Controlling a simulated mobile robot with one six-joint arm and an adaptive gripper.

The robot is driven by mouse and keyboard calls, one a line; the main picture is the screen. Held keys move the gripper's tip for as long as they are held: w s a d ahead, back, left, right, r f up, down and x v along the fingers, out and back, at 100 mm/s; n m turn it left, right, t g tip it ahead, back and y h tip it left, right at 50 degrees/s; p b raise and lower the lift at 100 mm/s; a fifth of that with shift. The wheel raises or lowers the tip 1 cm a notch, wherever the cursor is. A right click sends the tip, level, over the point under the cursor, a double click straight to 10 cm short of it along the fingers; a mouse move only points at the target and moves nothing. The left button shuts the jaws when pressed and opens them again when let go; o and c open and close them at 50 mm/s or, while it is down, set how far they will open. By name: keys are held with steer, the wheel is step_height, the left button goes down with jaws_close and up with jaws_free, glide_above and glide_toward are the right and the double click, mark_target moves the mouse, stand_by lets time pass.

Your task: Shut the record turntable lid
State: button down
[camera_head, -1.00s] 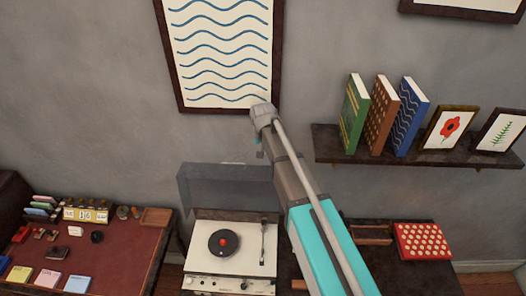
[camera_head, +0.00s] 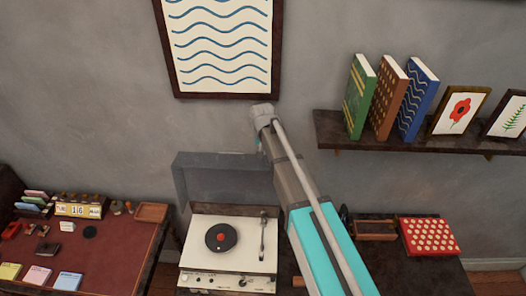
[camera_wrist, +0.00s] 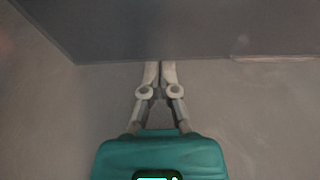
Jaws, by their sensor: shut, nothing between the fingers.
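The record turntable (camera_head: 200,257) is a cream box with a black record, a red centre and a tonearm at right. Its smoky see-through lid (camera_head: 222,178) stands open, upright at the back against the wall. My gripper shows in the wrist view (camera_wrist: 160,66) with its two pale fingers shut together and nothing between them. The fingertips meet the lower edge of a dark panel (camera_wrist: 190,28), which looks like the lid; I cannot tell whether they touch. In the head view my arm reaches above the lid's right end and mostly hides the gripper.
A red-topped desk (camera_head: 115,255) with small items stands at left. At right, a dark table holds a wooden tray (camera_head: 375,228) and a red dotted box (camera_head: 428,236). A wall shelf (camera_head: 350,143) carries books and framed pictures. A wave picture (camera_head: 222,45) hangs above.

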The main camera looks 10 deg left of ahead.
steer(key=shift+w+f, duration=0.1)
steer(key=shift+f, duration=0.35)
stand_by(0.4)
